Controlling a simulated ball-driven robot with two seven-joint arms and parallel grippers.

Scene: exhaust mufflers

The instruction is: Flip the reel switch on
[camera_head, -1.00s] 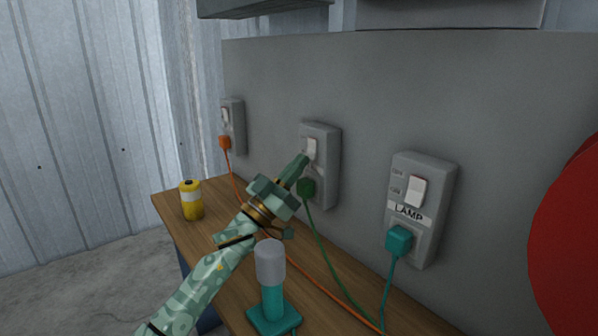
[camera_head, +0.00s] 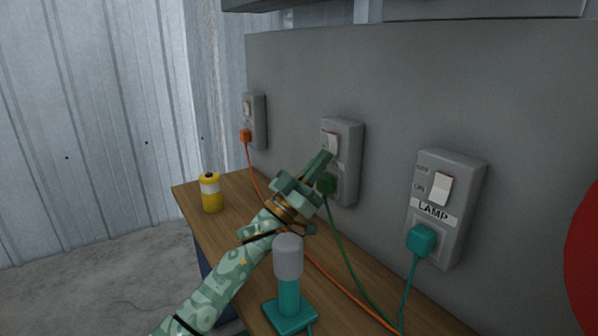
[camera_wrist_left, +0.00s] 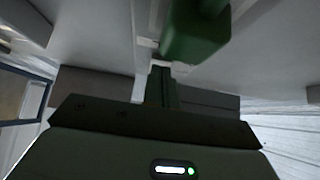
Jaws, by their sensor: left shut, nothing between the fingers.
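The middle wall switch box (camera_head: 348,170) has a white rocker (camera_head: 331,144) with a reddish upper edge and a green plug (camera_head: 327,184) below. Any label on it is hidden by my gripper. My left gripper (camera_head: 327,157) is shut and empty, its fingertips just below the rocker; I cannot tell whether they touch it. In the left wrist view, the shut fingers (camera_wrist_left: 162,86) point toward the box, with the green plug (camera_wrist_left: 195,35) close above them. Another box (camera_head: 447,210) at right reads LAMP. A third box (camera_head: 257,122) at far left has an orange plug. My right gripper is not in view.
A wooden bench (camera_head: 237,235) runs below the grey panel (camera_head: 420,90). A yellow canister (camera_head: 211,193) stands at its far end and a grey-topped teal lamp (camera_head: 288,275) nearer. Orange and green cords cross the bench. A red round object (camera_head: 585,250) is at the right edge.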

